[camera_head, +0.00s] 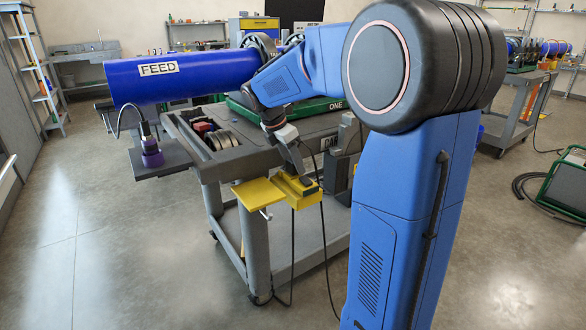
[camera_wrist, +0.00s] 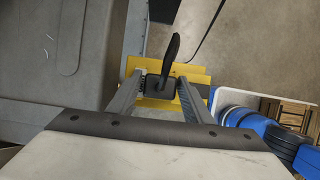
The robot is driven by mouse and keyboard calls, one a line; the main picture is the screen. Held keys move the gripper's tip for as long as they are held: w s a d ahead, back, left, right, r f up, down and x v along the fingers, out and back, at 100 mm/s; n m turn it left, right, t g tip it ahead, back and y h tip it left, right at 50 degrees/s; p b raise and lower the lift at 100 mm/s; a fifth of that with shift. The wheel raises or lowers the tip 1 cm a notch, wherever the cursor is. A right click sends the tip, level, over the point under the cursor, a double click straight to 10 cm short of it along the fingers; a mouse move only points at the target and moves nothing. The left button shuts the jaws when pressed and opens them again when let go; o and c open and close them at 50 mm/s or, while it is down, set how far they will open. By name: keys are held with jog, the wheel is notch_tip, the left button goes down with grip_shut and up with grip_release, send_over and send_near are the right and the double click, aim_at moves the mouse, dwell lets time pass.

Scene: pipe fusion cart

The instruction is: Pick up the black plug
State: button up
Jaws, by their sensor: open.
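The black plug (camera_wrist: 159,84) sits on a yellow holder (camera_wrist: 147,103) in the wrist view, with a dark upright part rising from it. My gripper (camera_wrist: 162,80) is open, with one finger on each side of the plug. I cannot tell whether either finger touches it. In the head view my gripper (camera_head: 300,172) reaches down to the yellow holder (camera_head: 299,198) at the cart's front edge. The plug (camera_head: 306,182) shows there only as a small dark shape by the fingertips, partly hidden by them.
The grey cart (camera_head: 240,160) stands behind the holder. A yellow plate (camera_head: 257,193) is beside it on the left. The blue FEED pipe (camera_head: 190,78) lies above the cart. A purple-based tool (camera_head: 152,155) stands on a side shelf. Dark cables hang below the holder.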

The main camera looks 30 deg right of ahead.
jog(key=c, duration=0.9)
jog(key=shift+o, duration=0.2)
